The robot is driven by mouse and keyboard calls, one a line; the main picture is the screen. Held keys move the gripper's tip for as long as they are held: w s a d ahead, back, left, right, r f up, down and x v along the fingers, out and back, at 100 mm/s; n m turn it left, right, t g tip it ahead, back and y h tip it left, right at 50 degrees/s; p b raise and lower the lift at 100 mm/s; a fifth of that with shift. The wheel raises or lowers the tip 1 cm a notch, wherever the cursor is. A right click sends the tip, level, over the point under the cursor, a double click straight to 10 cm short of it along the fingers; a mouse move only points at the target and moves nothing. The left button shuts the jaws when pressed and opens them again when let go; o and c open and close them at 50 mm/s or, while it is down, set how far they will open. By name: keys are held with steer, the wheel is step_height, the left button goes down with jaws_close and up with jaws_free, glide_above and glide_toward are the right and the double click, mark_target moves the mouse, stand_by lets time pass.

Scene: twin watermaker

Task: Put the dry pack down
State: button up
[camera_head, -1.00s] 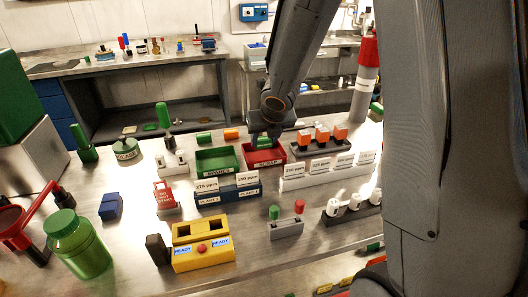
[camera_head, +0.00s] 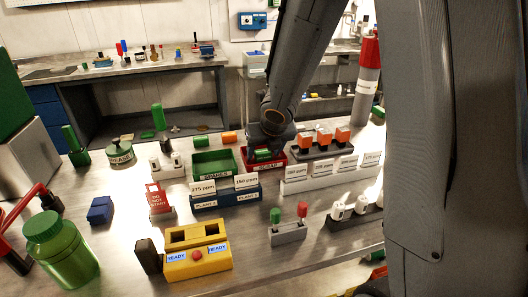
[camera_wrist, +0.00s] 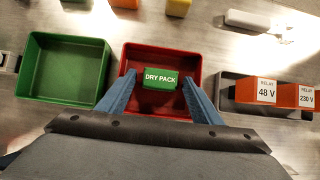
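The dry pack (camera_wrist: 161,78) is a small green block with a white label. In the wrist view it is over or in the red SCRAP tray (camera_wrist: 163,52), between my fingertips; whether it rests on the floor cannot be told. My gripper (camera_wrist: 160,76) points down into that tray. In the head view the pack (camera_head: 263,154) shows as a green patch below my gripper (camera_head: 266,150), inside the red tray (camera_head: 268,168).
The green SPARES tray (camera_head: 214,173) stands just left of the red one. A grey rack with orange relays (camera_head: 323,137) stands close on its right. Labelled holders (camera_head: 225,198) stand in front. Small green (camera_head: 201,141) and orange (camera_head: 229,137) blocks lie behind.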

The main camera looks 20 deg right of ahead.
stand_by(0.3)
steer(key=shift+r, duration=0.2)
steer(key=p+v, duration=0.9)
steer(key=v, duration=0.3)
